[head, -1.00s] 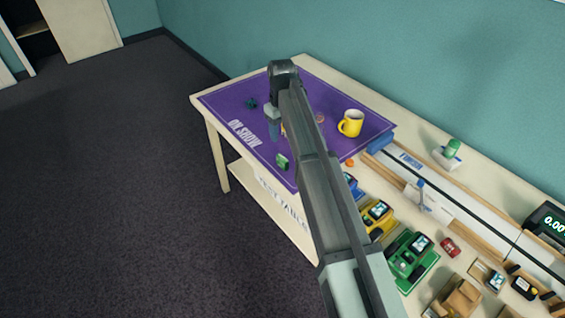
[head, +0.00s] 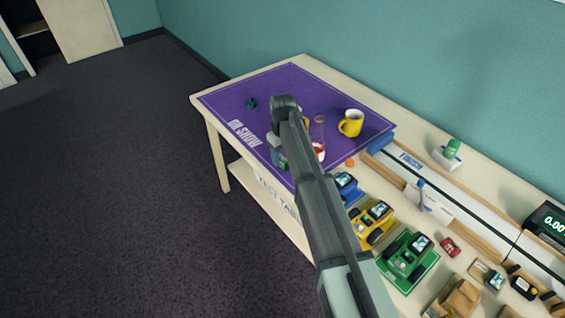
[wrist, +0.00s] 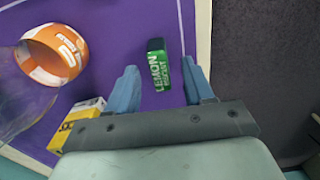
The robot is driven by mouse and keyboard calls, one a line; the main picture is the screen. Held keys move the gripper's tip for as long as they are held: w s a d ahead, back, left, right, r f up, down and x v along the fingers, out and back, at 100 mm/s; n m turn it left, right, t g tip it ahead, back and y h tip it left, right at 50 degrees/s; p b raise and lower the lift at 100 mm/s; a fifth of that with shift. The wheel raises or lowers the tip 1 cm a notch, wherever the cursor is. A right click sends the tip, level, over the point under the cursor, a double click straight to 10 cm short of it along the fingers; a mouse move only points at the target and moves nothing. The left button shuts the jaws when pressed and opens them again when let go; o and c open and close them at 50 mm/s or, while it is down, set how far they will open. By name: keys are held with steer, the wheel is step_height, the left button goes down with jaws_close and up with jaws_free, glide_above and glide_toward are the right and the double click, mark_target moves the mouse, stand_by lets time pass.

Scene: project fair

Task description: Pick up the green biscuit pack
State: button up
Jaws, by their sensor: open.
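The green biscuit pack (wrist: 158,72), lettered "LEMON" with a dark end, lies on the purple mat (wrist: 112,25) in the wrist view. My gripper (wrist: 159,65) is open, with one blue finger on each side of the pack in that view. The frames do not show clearly how high the fingers are above it. In the head view, only a small bit of the green pack (head: 284,165) shows beside my gripper (head: 275,150), near the mat's front edge. My arm hides what is behind it.
An orange and white round container (wrist: 68,42), a clear vessel (wrist: 18,95) and a yellow box (wrist: 75,128) are left of my gripper in the wrist view. A yellow mug (head: 350,124) and a small dark object (head: 251,103) stand on the mat. Toy vehicles crowd the table's right.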

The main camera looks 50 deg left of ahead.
step_height(320, 180, down, 2)
steer(key=shift+f, duration=0.1)
jaws_close()
stand_by(0.5)
